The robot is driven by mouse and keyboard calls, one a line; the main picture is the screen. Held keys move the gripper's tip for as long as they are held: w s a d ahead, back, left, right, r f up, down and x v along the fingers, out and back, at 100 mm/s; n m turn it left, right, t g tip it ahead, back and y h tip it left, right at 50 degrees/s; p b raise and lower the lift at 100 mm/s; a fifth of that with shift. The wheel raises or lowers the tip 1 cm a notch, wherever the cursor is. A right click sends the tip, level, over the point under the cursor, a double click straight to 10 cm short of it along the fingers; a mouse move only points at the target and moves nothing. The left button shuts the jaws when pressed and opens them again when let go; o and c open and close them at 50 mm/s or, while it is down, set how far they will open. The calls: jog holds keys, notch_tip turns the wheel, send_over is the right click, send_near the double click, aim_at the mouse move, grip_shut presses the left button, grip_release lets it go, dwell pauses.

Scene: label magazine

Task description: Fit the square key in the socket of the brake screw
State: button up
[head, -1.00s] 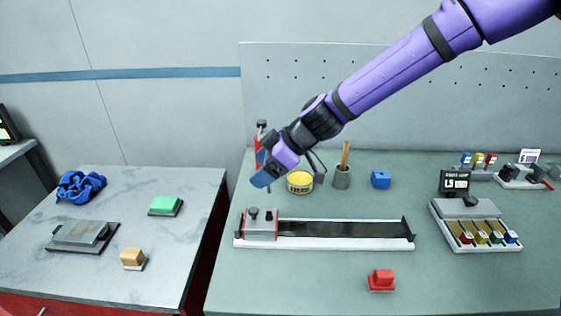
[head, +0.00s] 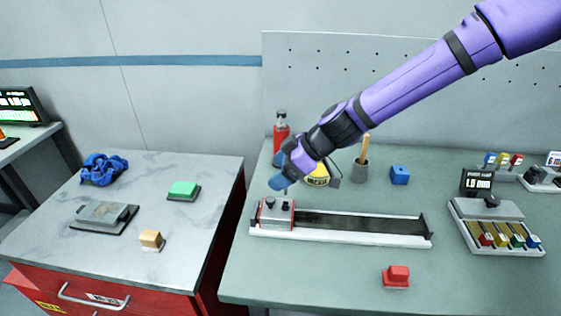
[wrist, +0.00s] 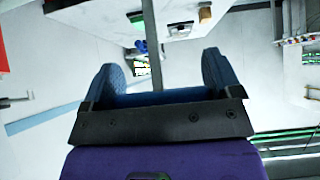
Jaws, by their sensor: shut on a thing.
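My gripper (head: 278,184) is in the air just above the grey carriage with red edges (head: 277,222) at the left end of the long rail. In the wrist view a thin grey rod, the square key (wrist: 150,42), stands out from between the two blue fingers. In the head view its tip shows small and dark below the fingers (head: 286,192). The carriage has two dark knobs or screw heads on top (head: 270,202). I cannot tell which is the brake screw, and its socket is too small to see. The key appears apart from the carriage.
A red block (head: 397,275) lies in front of the rail (head: 350,237). A tray with coloured blocks (head: 500,250) is at right.

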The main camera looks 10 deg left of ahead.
jog(key=shift+f, duration=1)
jog(key=shift+f, duration=1.25)
dwell(1.3)
jog(key=o, duration=0.7)
jog(key=shift+o, duration=0.2)
jog(key=v, duration=1)
jog(key=shift+d+r, duration=0.25)
jog(key=shift+r, duration=0.05)
